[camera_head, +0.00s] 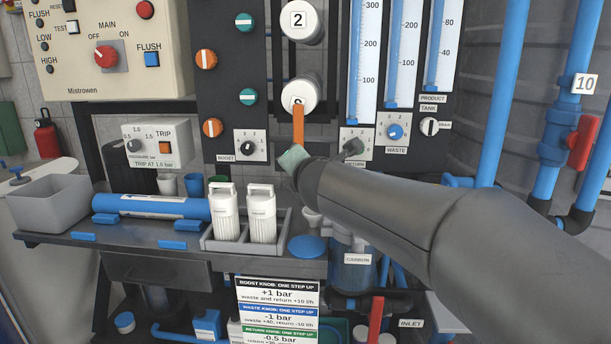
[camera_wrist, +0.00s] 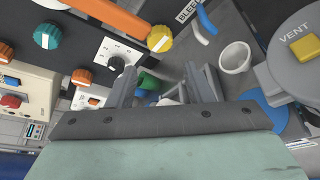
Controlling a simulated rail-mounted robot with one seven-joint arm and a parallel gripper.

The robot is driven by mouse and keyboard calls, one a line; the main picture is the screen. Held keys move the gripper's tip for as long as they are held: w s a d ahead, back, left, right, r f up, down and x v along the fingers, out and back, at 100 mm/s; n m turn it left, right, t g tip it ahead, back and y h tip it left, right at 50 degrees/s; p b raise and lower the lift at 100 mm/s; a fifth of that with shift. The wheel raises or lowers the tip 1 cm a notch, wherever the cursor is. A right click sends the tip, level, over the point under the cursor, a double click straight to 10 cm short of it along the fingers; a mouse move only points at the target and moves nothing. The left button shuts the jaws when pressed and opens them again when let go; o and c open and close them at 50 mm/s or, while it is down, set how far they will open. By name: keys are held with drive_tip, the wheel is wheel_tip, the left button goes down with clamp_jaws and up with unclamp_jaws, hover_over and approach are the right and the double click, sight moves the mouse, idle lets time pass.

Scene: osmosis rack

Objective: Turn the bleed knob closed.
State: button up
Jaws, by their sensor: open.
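In the wrist view, a yellow knob (camera_wrist: 160,38) with a pale bar across its face sits at the end of an orange pipe (camera_wrist: 115,15). A label starting "BLEE" (camera_wrist: 187,10) is beside it, partly cut off. In the head view the orange pipe (camera_head: 298,125) shows, but my arm hides the knob. My gripper (camera_wrist: 165,82) is open, with its two grey fingers apart and nothing seen held between them. The knob appears beyond the fingertips, apart from them. In the head view only the pale green hand shows, and the fingers are hidden.
A black boost knob (camera_wrist: 117,63) is left of the fingers. A yellow vent knob (camera_wrist: 303,47) on a grey cap and a white cup (camera_wrist: 235,57) are at right. White bottles (camera_head: 262,215) stand in a tray on the bench, left of my arm.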

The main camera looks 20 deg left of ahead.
drive_tip(key=v, duration=0.7)
drive_tip(key=shift+p, duration=0.4)
drive_tip(key=s+d+r+m+g+h+p, duration=0.15)
drive_tip(key=d+m+h+p, duration=0.25)
drive_tip(key=d+m+p, duration=0.55)
drive_tip(key=s+d+r+m+g+h+p, duration=0.15)
drive_tip(key=d+m+h+p, duration=0.4)
drive_tip(key=d, duration=0.65)
drive_tip(key=s+d+m+g+y+p, duration=0.1)
drive_tip(key=s+d+m+g+p, duration=0.3)
drive_tip(key=s+m+p, duration=0.4)
drive_tip(key=s+d+m+g+y+p, duration=0.1)
drive_tip(key=s+d+m+g+p, duration=0.4)
drive_tip(key=s, duration=0.9)
drive_tip(key=m+p, duration=0.3)
drive_tip(key=p, duration=0.1)
drive_tip(key=shift+d+f+g, duration=0.25)
drive_tip(key=shift+f+g, duration=0.15)
